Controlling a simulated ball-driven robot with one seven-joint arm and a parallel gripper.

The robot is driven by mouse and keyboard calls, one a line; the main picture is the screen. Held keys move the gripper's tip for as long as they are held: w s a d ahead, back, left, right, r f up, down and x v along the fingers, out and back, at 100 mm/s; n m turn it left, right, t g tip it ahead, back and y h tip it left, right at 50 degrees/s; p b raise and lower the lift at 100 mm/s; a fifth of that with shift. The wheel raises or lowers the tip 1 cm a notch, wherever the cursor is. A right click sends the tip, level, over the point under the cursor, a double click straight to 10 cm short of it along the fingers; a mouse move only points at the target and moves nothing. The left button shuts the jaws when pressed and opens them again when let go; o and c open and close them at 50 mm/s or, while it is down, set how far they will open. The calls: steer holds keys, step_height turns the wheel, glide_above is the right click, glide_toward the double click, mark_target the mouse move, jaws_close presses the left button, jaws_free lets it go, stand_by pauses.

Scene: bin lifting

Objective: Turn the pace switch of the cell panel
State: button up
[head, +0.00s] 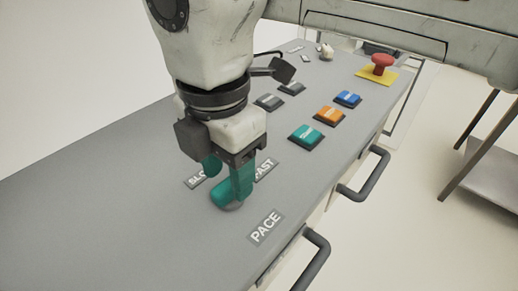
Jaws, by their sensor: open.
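The grey cell panel (120,215) fills the middle of the head view. The pace switch sits among the labels SLOW (196,178), FAST (265,170) and PACE (265,226). Only a low rounded part of the switch (229,207) shows under my gripper, and its handle is mostly hidden. My gripper (226,180) points down over the switch, its teal fingers apart. The front finger stands close to the switch. I cannot tell whether it touches it. The switch's setting is hidden.
Teal (306,136), orange (329,115) and blue (348,98) buttons lie right of my gripper. A red mushroom button (382,64) on a yellow plate stands farther back. Dark handles (364,178) stick out from the panel's front. The panel's left part is clear.

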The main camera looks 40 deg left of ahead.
steer(key=shift+f, duration=1.1)
steer(key=shift+c, duration=0.5)
jaws_close()
